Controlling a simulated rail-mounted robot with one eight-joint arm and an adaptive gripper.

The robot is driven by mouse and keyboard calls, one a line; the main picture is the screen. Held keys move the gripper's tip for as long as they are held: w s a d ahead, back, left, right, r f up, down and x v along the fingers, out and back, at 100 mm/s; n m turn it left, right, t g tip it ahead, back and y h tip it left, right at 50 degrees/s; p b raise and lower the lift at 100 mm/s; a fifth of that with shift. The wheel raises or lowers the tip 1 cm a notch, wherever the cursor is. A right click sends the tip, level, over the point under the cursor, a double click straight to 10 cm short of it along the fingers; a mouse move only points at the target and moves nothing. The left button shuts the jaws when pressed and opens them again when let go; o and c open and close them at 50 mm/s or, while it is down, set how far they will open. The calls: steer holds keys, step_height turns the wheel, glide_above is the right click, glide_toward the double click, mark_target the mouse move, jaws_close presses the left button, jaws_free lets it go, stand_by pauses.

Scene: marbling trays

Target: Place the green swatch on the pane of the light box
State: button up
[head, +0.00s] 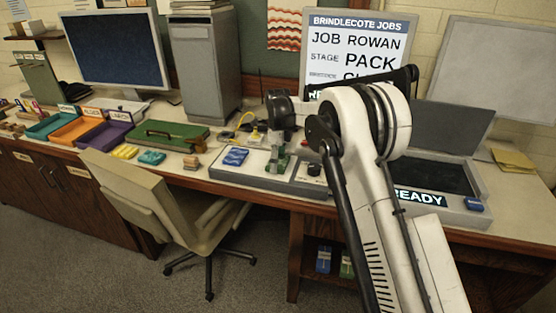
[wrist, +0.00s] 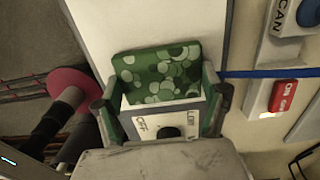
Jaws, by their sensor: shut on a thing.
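The green swatch (wrist: 160,73), patterned with pale overlapping circles, shows in the wrist view between the two fingers of my gripper (wrist: 162,99). The gripper is shut on it. Behind it is a plain white surface that looks like the pane (wrist: 95,28) of the light box. A white panel with a dark knob (wrist: 169,132) and the word OFF shows just below the swatch. In the head view my gripper (head: 276,152) is over the light box (head: 225,177), right of a blue swatch (head: 235,156) lying on the pane. I cannot tell whether the green swatch touches the pane.
Left on the bench are a green case (head: 165,137), teal and yellow pieces and coloured trays (head: 105,135). A scanner (head: 430,175) with its lid up stands to the right, a READY display at its front. A chair (head: 150,195) stands before the bench.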

steer(key=shift+f, duration=0.2)
steer(key=o, duration=1.1)
steer(key=shift+o, duration=0.2)
steer(key=shift+r, duration=0.15)
